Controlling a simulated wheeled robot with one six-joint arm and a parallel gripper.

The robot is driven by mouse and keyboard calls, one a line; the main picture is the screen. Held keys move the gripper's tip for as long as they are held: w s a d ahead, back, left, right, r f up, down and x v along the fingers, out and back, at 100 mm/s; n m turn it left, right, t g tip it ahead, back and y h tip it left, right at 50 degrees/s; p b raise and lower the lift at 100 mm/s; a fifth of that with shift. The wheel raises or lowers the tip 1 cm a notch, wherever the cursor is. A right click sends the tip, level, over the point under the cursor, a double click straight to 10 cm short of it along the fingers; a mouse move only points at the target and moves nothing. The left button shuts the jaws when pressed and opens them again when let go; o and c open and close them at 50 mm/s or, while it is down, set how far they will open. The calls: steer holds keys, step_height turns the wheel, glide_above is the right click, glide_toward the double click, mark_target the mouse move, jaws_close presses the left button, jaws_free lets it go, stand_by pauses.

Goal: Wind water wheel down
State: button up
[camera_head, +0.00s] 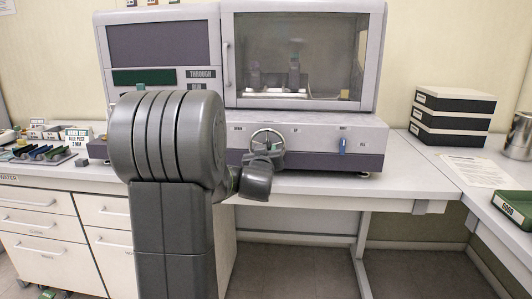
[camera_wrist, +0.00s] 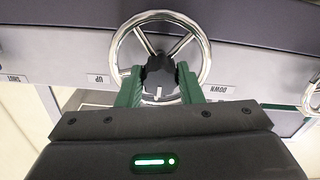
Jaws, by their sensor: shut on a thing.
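The handwheel (camera_head: 267,139) is on the front panel of the grey test machine, below its window. In the wrist view the wheel (camera_wrist: 176,46) has a chrome rim, spokes and a dark hub. My gripper (camera_wrist: 159,70) has its two green fingers at either side of the hub, inside the rim, and is shut on the wheel. In that view, the UP label (camera_wrist: 96,79) is left of the wheel and the DOWN label (camera_wrist: 217,89) is right, both upside down. In the head view my arm hides part of the machine, and the fingers are hard to make out.
A second chrome wheel (camera_wrist: 312,100) shows at the right edge of the wrist view. A blue switch (camera_head: 342,146) is on the panel to the right. Coloured samples (camera_head: 40,153) lie on the left counter.

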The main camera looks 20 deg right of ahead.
steer(key=o, duration=1)
steer(key=v, duration=1.4)
steer(key=shift+w, duration=0.1)
steer(key=shift+w+f, duration=0.1)
steer(key=x, duration=1.3)
steer(key=shift+w+d, duration=0.25)
steer(key=shift+w, duration=0.05)
steer(key=shift+s, duration=0.1)
